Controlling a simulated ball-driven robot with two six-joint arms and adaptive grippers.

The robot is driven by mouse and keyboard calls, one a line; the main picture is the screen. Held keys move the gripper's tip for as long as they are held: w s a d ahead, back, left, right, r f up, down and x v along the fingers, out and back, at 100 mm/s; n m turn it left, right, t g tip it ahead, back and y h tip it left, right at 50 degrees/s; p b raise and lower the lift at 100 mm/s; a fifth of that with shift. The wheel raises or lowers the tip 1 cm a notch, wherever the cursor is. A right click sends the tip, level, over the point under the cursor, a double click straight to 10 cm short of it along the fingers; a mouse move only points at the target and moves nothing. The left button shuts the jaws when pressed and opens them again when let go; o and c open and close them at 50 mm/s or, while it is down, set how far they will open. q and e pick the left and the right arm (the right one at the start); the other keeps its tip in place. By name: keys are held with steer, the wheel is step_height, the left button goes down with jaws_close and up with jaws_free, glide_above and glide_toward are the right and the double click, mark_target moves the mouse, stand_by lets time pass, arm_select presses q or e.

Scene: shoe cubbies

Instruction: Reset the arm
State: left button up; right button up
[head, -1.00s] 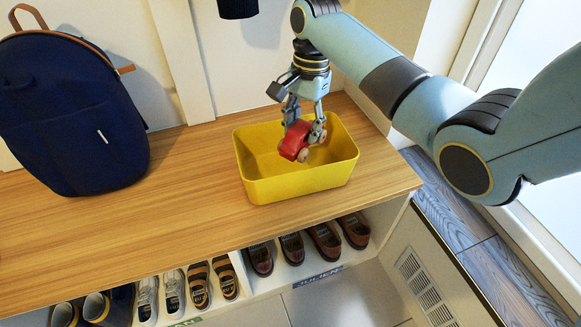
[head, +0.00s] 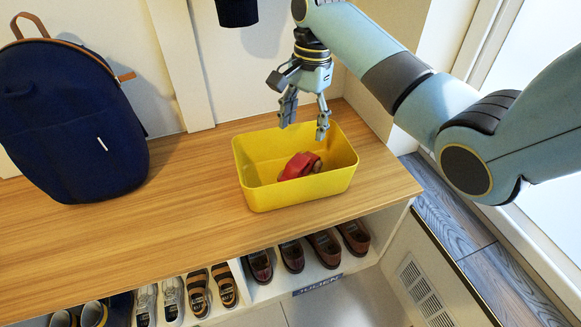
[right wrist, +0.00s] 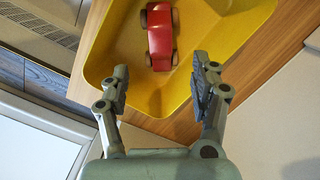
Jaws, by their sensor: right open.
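My right gripper (head: 305,120) is open and empty above the yellow bin (head: 300,192). In the right wrist view its two fingers (right wrist: 160,85) are spread apart with nothing between them. A red toy car (head: 299,166) with wooden wheels lies inside the bin, below the gripper and apart from it. The car also shows in the right wrist view (right wrist: 160,38), beyond the fingertips, within the yellow bin (right wrist: 115,30). My left gripper is not in view.
The bin stands on a wooden bench top (head: 180,215), near its right end. A dark blue backpack (head: 70,120) leans at the left. Several shoes (head: 325,248) stand in cubbies below the bench's front edge. The bench between backpack and bin is clear.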

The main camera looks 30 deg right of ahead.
steer(key=r, duration=0.4)
steer(key=shift+w+d+r, duration=0.1)
steer(key=shift+d+r, duration=0.15)
